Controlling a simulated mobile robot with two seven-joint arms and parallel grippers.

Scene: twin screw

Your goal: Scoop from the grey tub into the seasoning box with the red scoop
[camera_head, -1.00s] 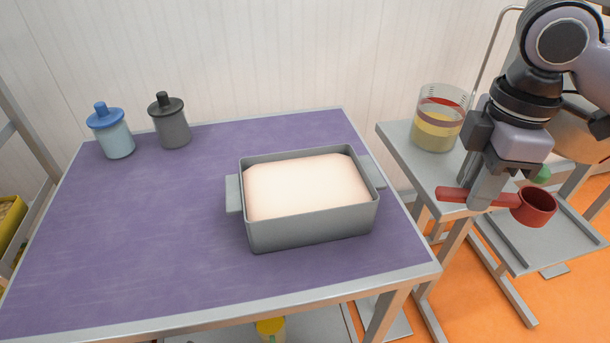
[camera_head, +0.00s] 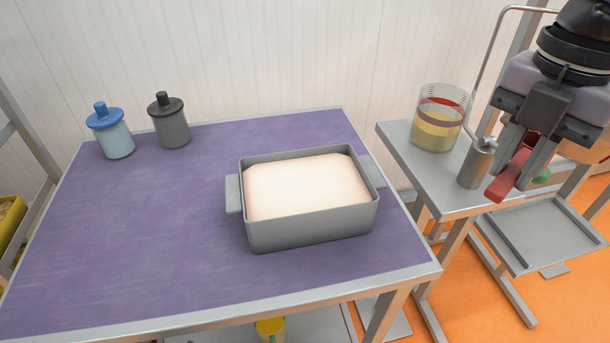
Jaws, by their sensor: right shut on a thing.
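The grey tub (camera_head: 312,228) stands on the purple table, filled with a pale, smooth heap (camera_head: 306,186). My right gripper (camera_head: 522,172) is at the right, over the side stand and apart from the tub. It is shut on the red scoop (camera_head: 508,178), whose handle points down and toward the camera. The scoop's cup is mostly hidden behind the gripper. Two lidded jars, one blue (camera_head: 113,134) and one dark grey (camera_head: 170,122), stand at the table's back left. I cannot tell which thing is the seasoning box. My left gripper is not in view.
A clear measuring jug (camera_head: 437,122) with yellow contents and a metal cylinder (camera_head: 475,164) stand on the grey side stand (camera_head: 408,148). The purple table (camera_head: 130,240) is clear to the left of the tub. A pale wall runs behind.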

